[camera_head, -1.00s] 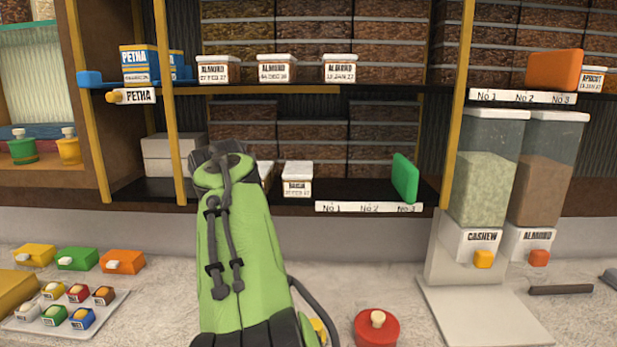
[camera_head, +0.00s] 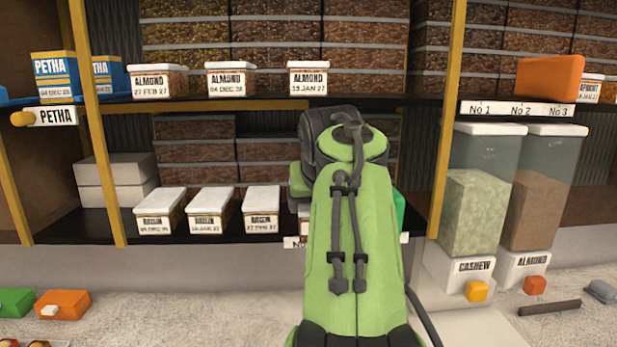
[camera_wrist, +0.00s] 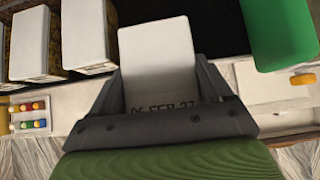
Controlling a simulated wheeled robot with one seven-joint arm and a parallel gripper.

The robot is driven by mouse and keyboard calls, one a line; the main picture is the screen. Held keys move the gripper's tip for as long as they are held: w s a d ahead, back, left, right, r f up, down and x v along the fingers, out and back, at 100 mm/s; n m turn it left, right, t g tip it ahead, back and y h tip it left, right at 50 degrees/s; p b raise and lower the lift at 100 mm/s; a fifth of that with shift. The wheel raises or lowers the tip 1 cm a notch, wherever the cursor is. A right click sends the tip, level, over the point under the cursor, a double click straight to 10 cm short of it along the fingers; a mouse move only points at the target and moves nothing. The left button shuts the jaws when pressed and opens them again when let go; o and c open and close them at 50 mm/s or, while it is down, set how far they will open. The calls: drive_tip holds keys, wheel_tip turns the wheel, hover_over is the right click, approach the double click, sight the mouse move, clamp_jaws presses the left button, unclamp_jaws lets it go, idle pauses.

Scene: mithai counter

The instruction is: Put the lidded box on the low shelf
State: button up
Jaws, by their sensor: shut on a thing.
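My gripper (camera_wrist: 163,90) is shut on a box with a white lid (camera_wrist: 158,55), seen between its fingers in the wrist view; its label partly reads "FEB 27". In the head view my arm hides most of the gripper and box. They are at the right part of the low shelf (camera_head: 100,226), a dark board. Three white-lidded raisin boxes stand in a row there: left (camera_head: 159,212), middle (camera_head: 211,210), right (camera_head: 261,209). The held box is right of this row and left of a green block (camera_wrist: 280,32). I cannot tell whether it touches the shelf.
The upper shelf (camera_head: 400,102) runs above, with almond boxes (camera_head: 231,79) and an orange block (camera_head: 550,78). A yellow post (camera_head: 446,125) stands right of my arm. Grey boxes (camera_head: 115,182) sit at the shelf's left. Cashew (camera_head: 478,200) and almond (camera_head: 540,200) dispensers are at the right.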

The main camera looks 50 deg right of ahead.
drive_tip(key=w+d+r+p, duration=0.1)
drive_tip(key=d+p, duration=0.1)
drive_tip(key=p, duration=0.3)
drive_tip(key=shift+w, duration=0.15)
drive_tip(key=w+d+p, duration=0.2)
drive_tip(key=d+p, duration=0.1)
drive_tip(key=p, duration=0.3)
drive_tip(key=shift+w+f+p, duration=0.15)
drive_tip(key=shift+w+p, duration=0.2)
drive_tip(key=shift+p, duration=0.05)
drive_tip(key=w+d+p, duration=0.3)
drive_tip(key=shift+d+f, duration=0.15)
drive_tip(key=shift+d, duration=0.05)
wheel_tip(320, 180, down, 3)
drive_tip(key=shift+w+f, duration=0.15)
drive_tip(key=shift+f, duration=0.25)
drive_tip(key=shift+f, duration=0.1)
drive_tip(key=shift+f, duration=0.15)
drive_tip(key=o, duration=1.1)
drive_tip(key=shift+o, duration=0.3)
